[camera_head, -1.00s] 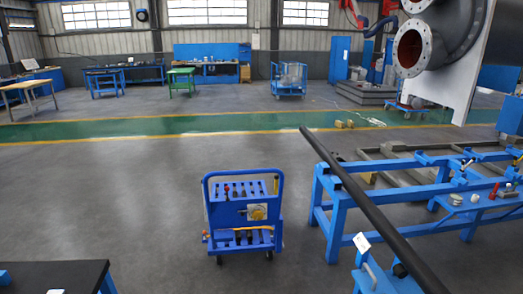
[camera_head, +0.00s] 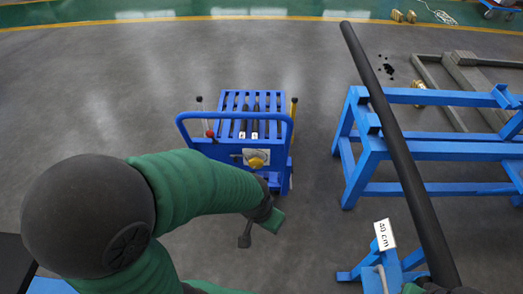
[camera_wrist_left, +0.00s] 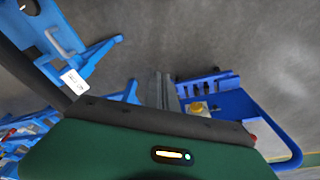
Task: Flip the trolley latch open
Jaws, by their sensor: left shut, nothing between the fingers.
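The blue trolley (camera_head: 188,118) stands on the floor in the middle of the head view, with a slatted top and a hooped handle on its near side. A yellow latch part (camera_head: 256,161) sits on a pale plate on its near panel. It also shows in the left wrist view (camera_wrist_left: 199,108). My left arm reaches in from the left, and its gripper (camera_head: 245,239) is shut and empty, apart from the trolley, in front of it and below the latch. In the left wrist view the grey fingers (camera_wrist_left: 160,90) lie together beside the trolley.
A long dark bar (camera_head: 395,140) slants past the trolley's right side, over a blue stand (camera_head: 355,150). A blue support with a "40 cm" label (camera_head: 384,235) is at bottom right. Floor left of the trolley is clear.

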